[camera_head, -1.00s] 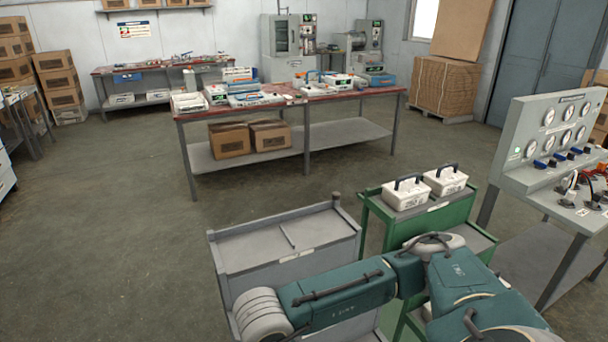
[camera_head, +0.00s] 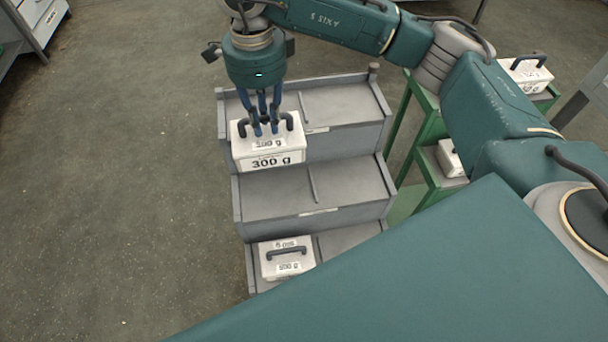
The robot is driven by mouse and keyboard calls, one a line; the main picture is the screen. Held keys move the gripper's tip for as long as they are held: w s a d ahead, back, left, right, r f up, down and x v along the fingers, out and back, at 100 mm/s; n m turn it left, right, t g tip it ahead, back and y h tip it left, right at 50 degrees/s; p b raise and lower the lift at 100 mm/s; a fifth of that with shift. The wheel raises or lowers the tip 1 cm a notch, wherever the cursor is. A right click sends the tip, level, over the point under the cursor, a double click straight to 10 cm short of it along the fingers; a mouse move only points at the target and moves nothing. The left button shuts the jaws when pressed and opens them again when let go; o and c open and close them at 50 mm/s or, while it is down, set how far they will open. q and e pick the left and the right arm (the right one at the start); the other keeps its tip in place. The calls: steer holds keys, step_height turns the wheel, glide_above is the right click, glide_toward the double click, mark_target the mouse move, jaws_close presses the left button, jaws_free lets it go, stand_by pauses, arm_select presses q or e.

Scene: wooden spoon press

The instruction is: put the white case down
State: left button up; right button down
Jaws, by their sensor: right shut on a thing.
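The white case (camera_head: 262,154) is marked 300 g and has a dark handle on top. My right gripper (camera_head: 263,128) points down and is shut on that handle. The case is upright at the left half of the top tier of the grey stepped rack (camera_head: 345,103), overlapping the tier's front edge in the picture. I cannot tell whether its underside touches the rack. The fingers hide part of the handle. My left gripper is not in view.
The right half of the top tier and the middle tier (camera_head: 350,184) are empty. Another white case (camera_head: 272,267) sits at the left of the bottom tier. A green rack (camera_head: 422,190) with white cases (camera_head: 527,76) stands at the right. Open floor lies left.

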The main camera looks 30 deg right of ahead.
mark_target(269, 137)
steer(key=f+p, duration=0.2)
steer(key=f, duration=0.6)
steer(key=shift+d+f, duration=0.1)
steer(key=shift+d, duration=0.1)
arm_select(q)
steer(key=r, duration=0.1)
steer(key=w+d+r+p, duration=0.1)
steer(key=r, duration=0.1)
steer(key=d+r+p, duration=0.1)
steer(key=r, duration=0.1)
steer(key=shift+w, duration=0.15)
arm_select(e)
step_height(269, 137, down, 11)
steer(key=shift+f, duration=0.2)
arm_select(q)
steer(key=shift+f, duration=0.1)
arm_select(e)
steer(key=shift+f, duration=0.1)
steer(key=c, duration=1.6)
jaws_free()
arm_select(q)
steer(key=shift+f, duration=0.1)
